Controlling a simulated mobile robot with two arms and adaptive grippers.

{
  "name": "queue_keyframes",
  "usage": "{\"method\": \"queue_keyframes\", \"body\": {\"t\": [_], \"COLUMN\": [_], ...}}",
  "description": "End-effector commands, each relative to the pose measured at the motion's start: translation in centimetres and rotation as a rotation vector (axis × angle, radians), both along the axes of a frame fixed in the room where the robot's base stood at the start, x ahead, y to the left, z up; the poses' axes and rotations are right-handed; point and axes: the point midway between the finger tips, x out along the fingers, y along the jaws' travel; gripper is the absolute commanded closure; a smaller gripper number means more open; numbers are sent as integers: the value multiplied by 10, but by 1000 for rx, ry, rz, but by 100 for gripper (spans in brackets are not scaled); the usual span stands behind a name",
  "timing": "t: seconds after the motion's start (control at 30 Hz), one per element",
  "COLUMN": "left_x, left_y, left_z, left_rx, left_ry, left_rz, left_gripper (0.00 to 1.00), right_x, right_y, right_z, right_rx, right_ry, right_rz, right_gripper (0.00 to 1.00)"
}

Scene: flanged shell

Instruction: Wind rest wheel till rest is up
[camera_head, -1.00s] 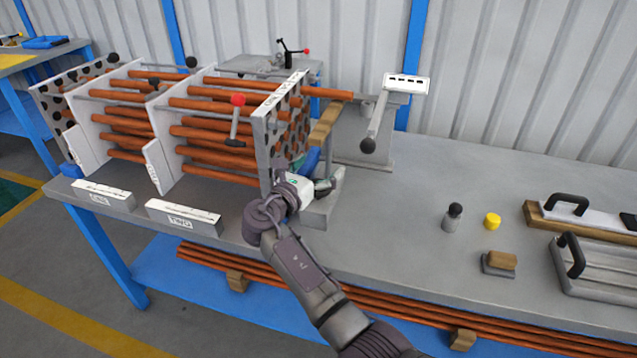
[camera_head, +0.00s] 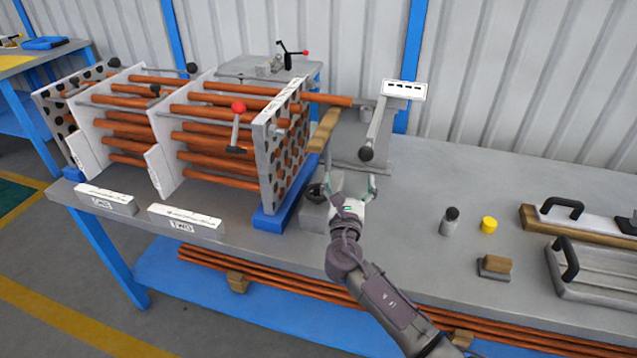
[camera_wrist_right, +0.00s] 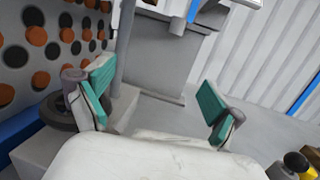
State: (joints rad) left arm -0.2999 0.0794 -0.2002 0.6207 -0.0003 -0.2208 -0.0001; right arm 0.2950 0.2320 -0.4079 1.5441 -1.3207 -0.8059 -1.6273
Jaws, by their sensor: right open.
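The dark rest wheel (camera_head: 316,193) sits on the left side of a grey block (camera_head: 313,217) beside the perforated end plate (camera_head: 265,165). The wheel also shows at the left of the wrist view (camera_wrist_right: 58,112), partly hidden by a finger. The wooden rest (camera_head: 323,131) stands above the block, below an orange tube (camera_head: 328,99) that sticks out of the plate. A gap shows between tube and rest. My right gripper (camera_head: 352,180) is open and empty, just right of the wheel and apart from it; its green-padded fingers (camera_wrist_right: 158,88) are spread wide. My left gripper is out of view.
A crank arm with a dark knob (camera_head: 366,153) hangs from a grey stand behind my right gripper. A red-knobbed lever (camera_head: 238,108) is on the shell. Small items, including a yellow cylinder (camera_head: 489,225), lie to the right. The table between is clear.

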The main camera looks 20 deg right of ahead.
Motion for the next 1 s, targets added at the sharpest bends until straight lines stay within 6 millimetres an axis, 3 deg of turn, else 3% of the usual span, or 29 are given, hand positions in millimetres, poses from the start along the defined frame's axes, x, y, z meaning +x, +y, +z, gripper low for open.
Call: {"method": "queue_keyframes", "body": {"t": [0.03, 0.2, 0.3, 0.4, 0.57, 1.0], "left_x": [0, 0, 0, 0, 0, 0], "left_y": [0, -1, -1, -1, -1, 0], "left_z": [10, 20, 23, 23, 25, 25], "left_rx": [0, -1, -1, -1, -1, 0], "left_ry": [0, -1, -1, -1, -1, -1], "left_rz": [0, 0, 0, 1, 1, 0], "left_gripper": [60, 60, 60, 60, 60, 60], "right_x": [-17, -68, -91, -100, -86, 2], "right_y": [-3, 20, 32, 38, 43, 59], "right_z": [-5, -32, -43, -48, -48, -49], "right_rx": [-24, -13, 5, 16, 19, 18], "right_ry": [12, 93, 139, 162, 163, 161], "right_rz": [109, 441, 556, 609, 617, 613], "right_gripper": [7, 7, 7, 7, 7, 7]}}
